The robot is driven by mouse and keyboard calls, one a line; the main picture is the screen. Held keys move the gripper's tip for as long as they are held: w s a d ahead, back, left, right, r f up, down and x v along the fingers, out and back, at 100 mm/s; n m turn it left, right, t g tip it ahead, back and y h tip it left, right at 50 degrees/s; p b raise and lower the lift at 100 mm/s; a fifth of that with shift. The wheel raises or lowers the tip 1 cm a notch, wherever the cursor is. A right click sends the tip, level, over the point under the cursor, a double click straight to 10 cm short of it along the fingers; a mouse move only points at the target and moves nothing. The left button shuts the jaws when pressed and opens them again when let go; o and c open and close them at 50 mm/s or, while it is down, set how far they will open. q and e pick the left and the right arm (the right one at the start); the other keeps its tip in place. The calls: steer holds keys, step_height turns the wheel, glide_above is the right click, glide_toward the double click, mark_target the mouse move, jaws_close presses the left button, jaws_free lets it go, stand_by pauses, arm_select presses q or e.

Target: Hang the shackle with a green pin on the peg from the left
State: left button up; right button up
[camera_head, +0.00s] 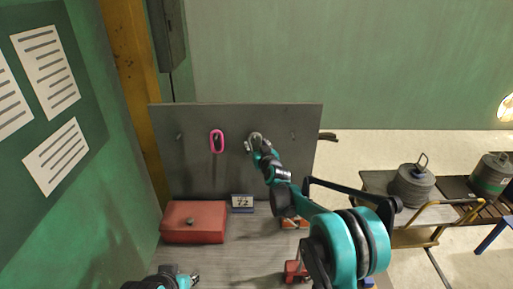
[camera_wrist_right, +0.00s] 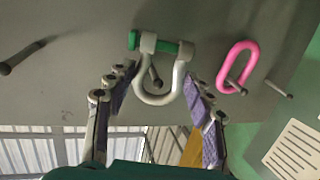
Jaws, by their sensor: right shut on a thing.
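The shackle (camera_wrist_right: 184,72) is grey with a green pin (camera_wrist_right: 168,48). My right gripper (camera_wrist_right: 160,85) is shut on it, with a finger on each side of the bow. In the head view the shackle (camera_head: 253,138) is at the grey board, at the right gripper's tip (camera_head: 258,146). A peg (camera_wrist_right: 155,78) shows inside the bow in the wrist view; I cannot tell whether the shackle rests on it. Part of my left gripper (camera_head: 178,279) shows at the bottom edge, away from the board; its fingers are unclear.
The upright board (camera_head: 200,175) bears several pegs, with a bare peg (camera_head: 178,137) at left and another (camera_head: 293,135) at right. A pink link (camera_head: 217,142) hangs between. A red box (camera_head: 195,223) and a number sign (camera_head: 242,201) stand below. Weights (camera_head: 412,187) are at right.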

steer(key=shift+w+f, duration=0.2)
steer(key=shift+w, duration=0.9)
steer(key=shift+w+f+b, duration=0.5)
steer(key=shift+w+f, duration=0.1)
steer(key=shift+w, duration=0.1)
steer(key=o, duration=1.4)
steer(key=shift+o, duration=0.2)
